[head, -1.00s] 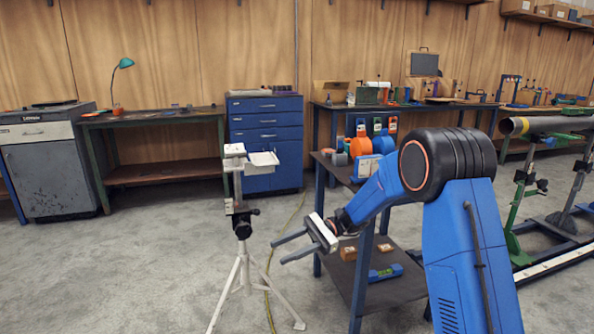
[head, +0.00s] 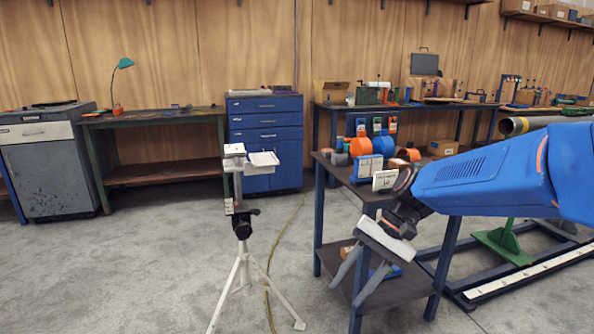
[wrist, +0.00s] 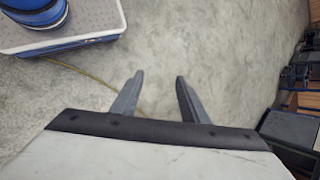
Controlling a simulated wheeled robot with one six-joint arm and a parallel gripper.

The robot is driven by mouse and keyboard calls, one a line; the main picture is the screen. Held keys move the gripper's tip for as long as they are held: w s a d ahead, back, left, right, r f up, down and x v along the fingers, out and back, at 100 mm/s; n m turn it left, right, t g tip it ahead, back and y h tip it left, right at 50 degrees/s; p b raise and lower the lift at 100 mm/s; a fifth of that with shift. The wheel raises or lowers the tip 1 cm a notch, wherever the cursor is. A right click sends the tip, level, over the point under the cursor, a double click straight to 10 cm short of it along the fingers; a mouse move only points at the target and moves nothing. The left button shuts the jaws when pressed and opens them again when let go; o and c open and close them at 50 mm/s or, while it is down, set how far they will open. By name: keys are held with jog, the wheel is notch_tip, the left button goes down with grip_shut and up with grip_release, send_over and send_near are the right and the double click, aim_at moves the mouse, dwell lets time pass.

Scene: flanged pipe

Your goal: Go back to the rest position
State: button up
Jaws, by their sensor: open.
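My gripper (head: 352,275) is in the head view at the lower right of centre, in front of the small dark workbench (head: 318,225). It points down and to the left, with its two fingers apart and nothing between them. In the wrist view my gripper (wrist: 156,92) shows two grey fingers spread over bare concrete floor. My blue arm reaches in from the right edge of the head view and hides part of the bench and the pipe stand.
A white tripod stand (head: 243,262) is left of my gripper. Orange and blue items (head: 362,147) sit on the bench top. A pipe (head: 520,125) lies behind my arm at right. A blue drawer cabinet (head: 266,120) stands behind. Floor at left is clear.

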jog(key=s+d+f+n+t+h, duration=0.1)
jog(key=s+d+n+t+h, duration=0.3)
jog(key=s+d, duration=1)
jog(key=d+t+h, duration=0.2)
jog(key=d+t, duration=0.1)
jog(key=shift+s+f+h, duration=0.25)
jog(key=shift+h, duration=0.05)
dwell(0.7)
